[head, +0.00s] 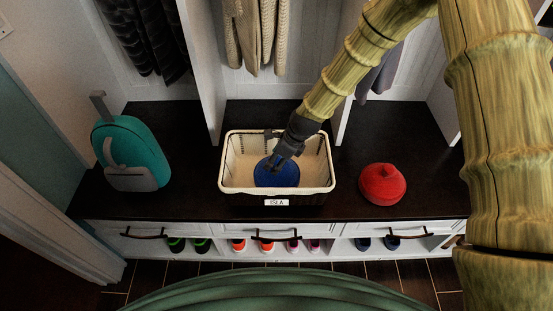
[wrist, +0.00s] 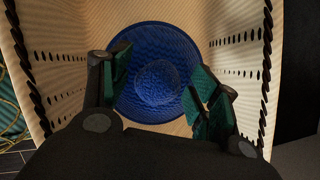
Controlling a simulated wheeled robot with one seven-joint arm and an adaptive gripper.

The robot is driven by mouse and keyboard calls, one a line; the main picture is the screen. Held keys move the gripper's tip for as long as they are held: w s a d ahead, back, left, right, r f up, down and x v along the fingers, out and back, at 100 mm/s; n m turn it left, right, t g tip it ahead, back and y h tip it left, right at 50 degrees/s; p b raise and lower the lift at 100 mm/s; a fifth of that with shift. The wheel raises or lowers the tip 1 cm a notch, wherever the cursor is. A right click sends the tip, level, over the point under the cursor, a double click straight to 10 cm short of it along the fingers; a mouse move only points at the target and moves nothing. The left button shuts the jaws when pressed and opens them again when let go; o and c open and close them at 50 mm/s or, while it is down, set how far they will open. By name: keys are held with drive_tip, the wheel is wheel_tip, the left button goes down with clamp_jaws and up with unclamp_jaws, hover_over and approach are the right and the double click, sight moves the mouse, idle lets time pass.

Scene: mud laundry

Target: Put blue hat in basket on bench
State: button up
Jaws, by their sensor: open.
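The blue hat (head: 277,173) lies inside the basket (head: 229,183), a cream-lined bin with a name label that stands on the dark bench. In the wrist view the hat (wrist: 155,40) rests crown up on the basket's floor, with the basket's pale walls (wrist: 228,62) around it. My gripper (head: 281,160) reaches down into the basket above the hat. In the wrist view its fingers (wrist: 157,88) are spread apart with the hat seen between and beyond them. I cannot tell whether a fingertip touches the hat.
A red hat (head: 383,184) sits on the bench (head: 190,190) to the right of the basket. A teal backpack (head: 132,152) stands at the left. White dividers rise behind, with clothes (head: 255,35) hanging above. Drawers and several shoes (head: 238,245) are below the bench.

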drive_tip(key=v, duration=1.2)
